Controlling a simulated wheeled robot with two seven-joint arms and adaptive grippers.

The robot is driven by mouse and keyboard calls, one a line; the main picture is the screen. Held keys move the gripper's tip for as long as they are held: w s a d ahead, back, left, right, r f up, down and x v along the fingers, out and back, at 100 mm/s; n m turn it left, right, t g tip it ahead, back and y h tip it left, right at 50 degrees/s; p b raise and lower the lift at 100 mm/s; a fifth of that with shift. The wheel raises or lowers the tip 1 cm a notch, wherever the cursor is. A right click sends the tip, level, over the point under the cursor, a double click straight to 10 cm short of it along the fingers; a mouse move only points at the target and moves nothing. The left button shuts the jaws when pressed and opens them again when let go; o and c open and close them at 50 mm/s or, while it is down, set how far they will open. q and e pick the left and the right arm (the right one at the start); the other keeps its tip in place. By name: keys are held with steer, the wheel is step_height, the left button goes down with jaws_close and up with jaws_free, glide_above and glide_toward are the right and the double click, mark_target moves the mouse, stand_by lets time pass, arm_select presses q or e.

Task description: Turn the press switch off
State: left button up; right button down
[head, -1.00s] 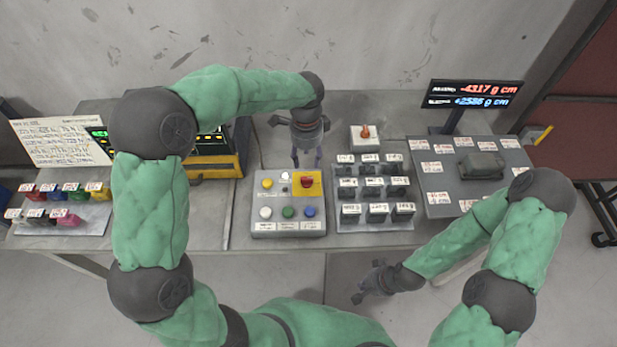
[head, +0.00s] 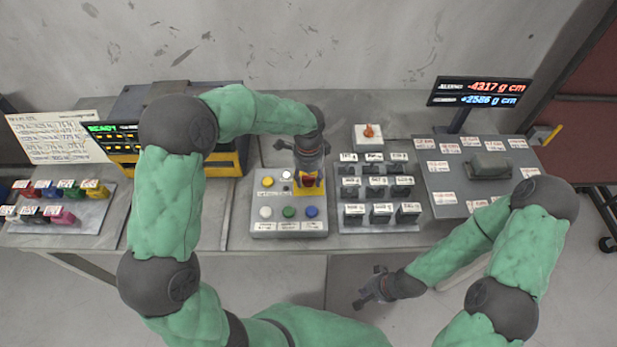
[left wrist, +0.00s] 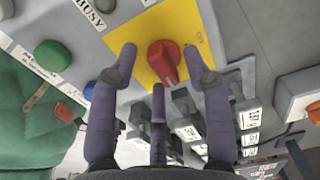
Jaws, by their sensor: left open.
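The control panel (head: 262,215) stands at the middle of the table, with a yellow plate (head: 302,192) at its upper right. A red knob (head: 308,181) sits on this plate. In the left wrist view, the knob (left wrist: 163,58) shows a raised grip bar, and the yellow plate (left wrist: 145,70) lies behind it. My left gripper (head: 307,177) is over the knob. In the left wrist view, the open fingers (left wrist: 161,55) stand on either side of the knob, with a gap on each side. My right gripper (head: 368,287) is open and empty in front of the table.
The panel also has yellow, white, green (head: 289,212) and blue buttons. To its right is a rack of dark labelled blocks (head: 377,187), with an orange switch on a white box (head: 368,133) behind it. A display (head: 480,93) stands at the back right.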

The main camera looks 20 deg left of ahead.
arm_select(q)
jaws_close()
steer(key=shift+n, duration=0.3)
steer(key=n+p, duration=0.1)
steer(key=n, duration=0.2)
steer(key=shift+n, duration=0.3)
steer(key=n, duration=0.4)
steer(key=shift+w+d+p, duration=0.1)
steer(key=shift+d+p, duration=0.05)
steer(key=shift+p, duration=0.2)
steer(key=n, duration=0.5)
steer(key=shift+w, duration=0.1)
steer(key=n, duration=0.4)
steer(key=shift+w+n, duration=0.1)
steer(key=shift+n, duration=0.2)
